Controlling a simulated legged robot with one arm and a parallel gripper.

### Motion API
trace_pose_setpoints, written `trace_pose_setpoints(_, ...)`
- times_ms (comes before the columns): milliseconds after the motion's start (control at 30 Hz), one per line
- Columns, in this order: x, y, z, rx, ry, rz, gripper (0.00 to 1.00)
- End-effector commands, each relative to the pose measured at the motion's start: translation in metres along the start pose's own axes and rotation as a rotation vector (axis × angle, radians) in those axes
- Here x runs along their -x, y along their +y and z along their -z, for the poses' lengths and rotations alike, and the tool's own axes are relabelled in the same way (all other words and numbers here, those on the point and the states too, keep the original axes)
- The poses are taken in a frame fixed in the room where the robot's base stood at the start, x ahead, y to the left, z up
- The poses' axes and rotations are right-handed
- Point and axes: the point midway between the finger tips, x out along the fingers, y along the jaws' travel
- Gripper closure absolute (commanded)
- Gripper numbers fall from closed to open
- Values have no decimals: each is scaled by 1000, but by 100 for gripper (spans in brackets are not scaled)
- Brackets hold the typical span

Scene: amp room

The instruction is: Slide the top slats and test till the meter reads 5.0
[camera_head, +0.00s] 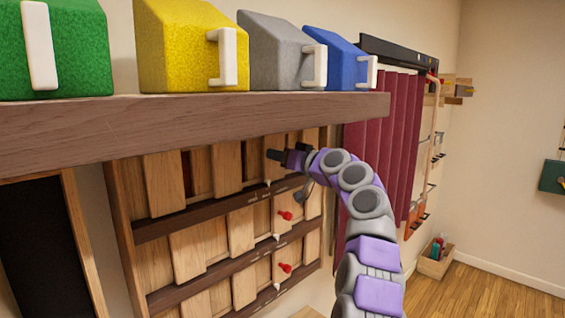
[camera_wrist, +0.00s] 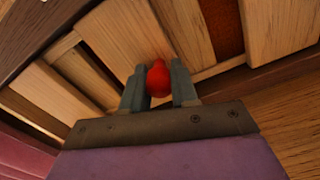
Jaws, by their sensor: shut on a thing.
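A wooden panel of sliding slats (camera_head: 210,172) in dark rails hangs under the shelf, in several rows. In the wrist view, my gripper (camera_wrist: 160,84) is shut on a red knob (camera_wrist: 158,76), with one finger on each side, in front of a pale slat (camera_wrist: 122,36). In the head view, my gripper (camera_head: 276,156) is at the right part of the top row, and its knob is hidden there. Red knobs show on the middle row (camera_head: 285,215) and the lower row (camera_head: 285,267). I see no meter reading.
A thick wooden shelf (camera_head: 190,122) juts out above the panel, carrying green, yellow, grey and blue boxes with white handles. A maroon curtain (camera_head: 385,150) hangs to the right. A dark framed board (camera_head: 35,245) is at left. Floor at right is open beside a small crate (camera_head: 435,263).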

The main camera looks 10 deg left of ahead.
Motion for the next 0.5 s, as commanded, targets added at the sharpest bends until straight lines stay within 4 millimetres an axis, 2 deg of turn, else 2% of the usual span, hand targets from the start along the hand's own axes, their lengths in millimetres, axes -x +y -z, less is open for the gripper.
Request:
trace_pose_setpoints(233, -1, 1, -1, -1, -3, -2, 100)
trace_pose_setpoints(267, -1, 1, -1, -1, -3, -2, 69)
trace_pose_setpoints(500, 0, 0, 0, 1, -1, -1, 46)
